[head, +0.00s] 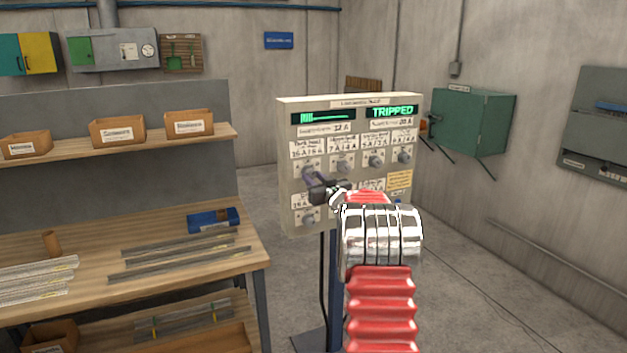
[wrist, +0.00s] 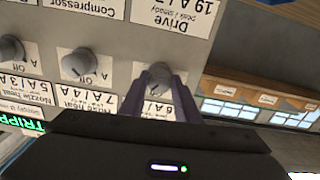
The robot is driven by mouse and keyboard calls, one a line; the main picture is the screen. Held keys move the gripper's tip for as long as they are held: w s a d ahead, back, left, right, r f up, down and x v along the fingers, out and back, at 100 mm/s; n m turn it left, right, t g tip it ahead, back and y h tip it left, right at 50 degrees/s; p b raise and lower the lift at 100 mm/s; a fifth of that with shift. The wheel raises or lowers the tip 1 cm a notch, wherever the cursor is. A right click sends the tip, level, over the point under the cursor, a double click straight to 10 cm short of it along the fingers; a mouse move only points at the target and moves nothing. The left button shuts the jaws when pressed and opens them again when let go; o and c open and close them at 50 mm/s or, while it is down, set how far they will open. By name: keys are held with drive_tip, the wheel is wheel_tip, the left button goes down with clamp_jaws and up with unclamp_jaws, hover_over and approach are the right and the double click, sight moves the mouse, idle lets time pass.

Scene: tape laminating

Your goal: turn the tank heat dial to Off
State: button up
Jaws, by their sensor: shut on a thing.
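The grey control panel (head: 284,150) stands on a post in the middle of the head view, with a green "TRIPPED" display (head: 392,111). The tank heat dial (head: 308,171) is the leftmost grey knob of its upper row, under the tank heat label (head: 307,149). My gripper (head: 316,187) reaches it from the front. In the wrist view, where the panel appears upside down, the tank heat dial (wrist: 159,74) sits between the two fingers of my gripper (wrist: 157,91), which is shut on it. The fingers partly hide the dial and its label, and I cannot read its setting.
The hose heat dial (wrist: 79,65) sits beside the gripped dial, and the nozzle heat dial (wrist: 12,49) is farther along. A lower-row dial (head: 307,216) lies below. A workbench (head: 150,275) stands left of the panel. A green cabinet (head: 470,122) hangs to the right.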

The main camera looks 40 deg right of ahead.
drive_tip(key=n, duration=0.4)
drive_tip(key=shift+w+r, duration=0.1)
drive_tip(key=shift+n, duration=2.1)
drive_tip(key=shift+w+a, duration=0.1)
drive_tip(key=o, duration=0.8)
drive_tip(key=shift+c, duration=0.2)
drive_tip(key=shift+o, duration=1.4)
drive_tip(key=shift+s, duration=0.2)
